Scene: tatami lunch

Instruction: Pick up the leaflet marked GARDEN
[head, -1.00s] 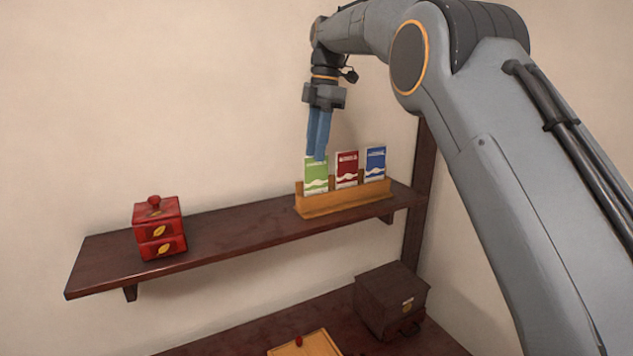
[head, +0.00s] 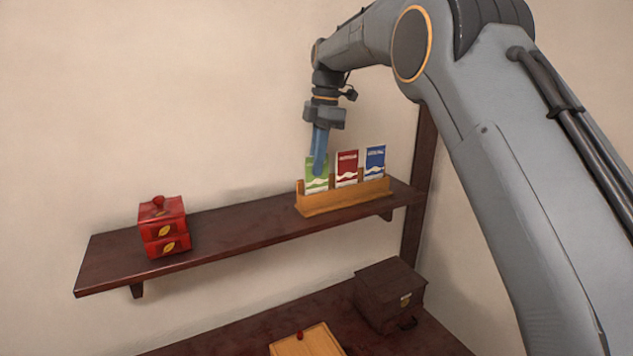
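A green-and-white leaflet (head: 312,185) stands in the left slot of a wooden rack (head: 345,197) on the upper shelf. A red leaflet (head: 347,167) stands in the middle and a blue one (head: 375,160) at the right. Their printed words are too small to read, so I cannot tell which is marked GARDEN. My gripper (head: 318,169) points down at the green leaflet, its blue fingers covering part of the leaflet's upper face. The fingers overlap in this view, so I cannot tell whether they are open or shut on it.
A red box with drawers (head: 164,227) stands on the left of the upper shelf (head: 235,232). Below are a dark box (head: 390,292) and a light wooden lid with a red knob (head: 306,343). The shelf between red box and rack is clear.

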